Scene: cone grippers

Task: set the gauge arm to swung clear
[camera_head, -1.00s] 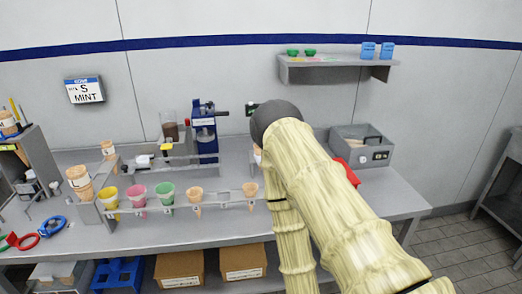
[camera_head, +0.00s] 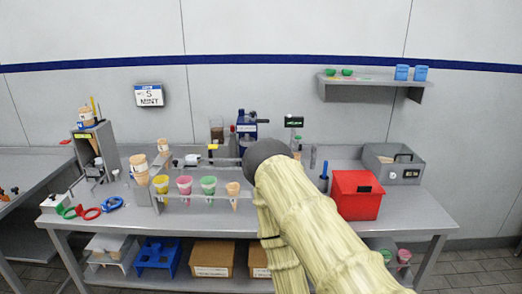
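I cannot pick out the gauge arm for certain at this size. A blue upright device (camera_head: 246,131) stands at the back of the bench, with a small yellow-topped part (camera_head: 213,147) to its left. A small dark display with green marks (camera_head: 293,122) stands to its right. Which of these bears the gauge arm, and how it is set, I cannot tell. My pale, bamboo-patterned arm with a dark round joint rises from the lower right and hides part of the bench middle. My gripper does not show.
A red box (camera_head: 356,195) and a grey bin (camera_head: 394,163) stand on the right. Red, green and blue rings (camera_head: 113,204) lie at left. A wall shelf (camera_head: 375,80) hangs above. Some bench is clear at far right.

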